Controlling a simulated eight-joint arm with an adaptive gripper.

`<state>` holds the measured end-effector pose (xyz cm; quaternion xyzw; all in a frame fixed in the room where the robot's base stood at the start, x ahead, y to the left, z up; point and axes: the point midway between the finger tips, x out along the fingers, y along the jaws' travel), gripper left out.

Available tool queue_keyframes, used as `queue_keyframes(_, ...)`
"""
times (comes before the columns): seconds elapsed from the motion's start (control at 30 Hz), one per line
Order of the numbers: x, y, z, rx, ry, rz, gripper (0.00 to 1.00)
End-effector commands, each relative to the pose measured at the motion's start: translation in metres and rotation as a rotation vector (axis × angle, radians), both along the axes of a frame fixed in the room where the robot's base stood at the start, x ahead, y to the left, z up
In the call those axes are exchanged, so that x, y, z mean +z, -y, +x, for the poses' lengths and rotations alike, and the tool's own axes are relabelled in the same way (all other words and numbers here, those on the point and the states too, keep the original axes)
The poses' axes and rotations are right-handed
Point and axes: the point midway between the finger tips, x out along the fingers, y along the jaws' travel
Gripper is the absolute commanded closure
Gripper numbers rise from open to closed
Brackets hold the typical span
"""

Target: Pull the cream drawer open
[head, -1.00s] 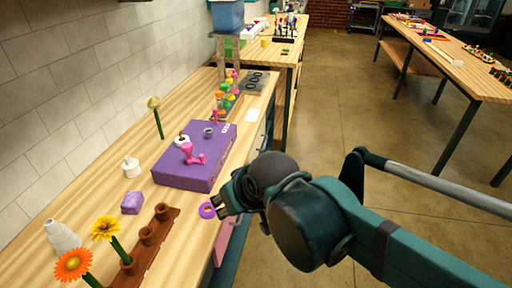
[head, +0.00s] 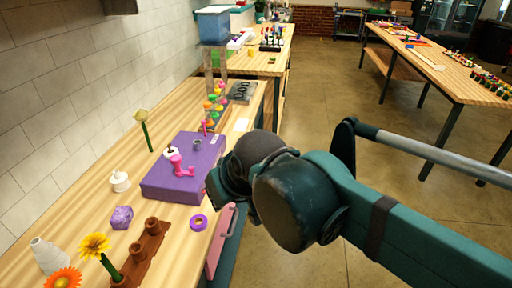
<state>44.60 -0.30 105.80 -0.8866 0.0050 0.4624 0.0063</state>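No cream drawer front can be made out in the head view; my arm covers part of the bench's front. A pink drawer front (head: 215,247) with a grey bar handle (head: 233,222) shows just below the bench edge, left of my arm. My gripper (head: 216,190) is at the end of the teal arm, by the bench's front edge. Its fingers are hidden behind the wrist, so I cannot see whether it is open or touches anything.
The wooden bench (head: 172,250) holds a purple box (head: 170,190), a purple tape ring (head: 198,222), a brown holder (head: 140,262) and flowers. A wall stands behind it on the left. Floor (head: 335,90) is open to the right, before another table (head: 455,82).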

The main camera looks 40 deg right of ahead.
Motion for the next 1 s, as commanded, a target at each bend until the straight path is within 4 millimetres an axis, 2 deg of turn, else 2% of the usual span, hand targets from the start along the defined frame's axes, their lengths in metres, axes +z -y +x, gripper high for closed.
queue_keyframes(0.37,0.026,0.015,0.030,-0.054,-0.040,0.025,0.87)
queue_keyframes(0.7,0.056,0.040,0.077,-0.134,-0.099,0.062,0.87)
queue_keyframes(1.0,0.074,0.066,0.119,-0.203,-0.151,0.098,0.87)
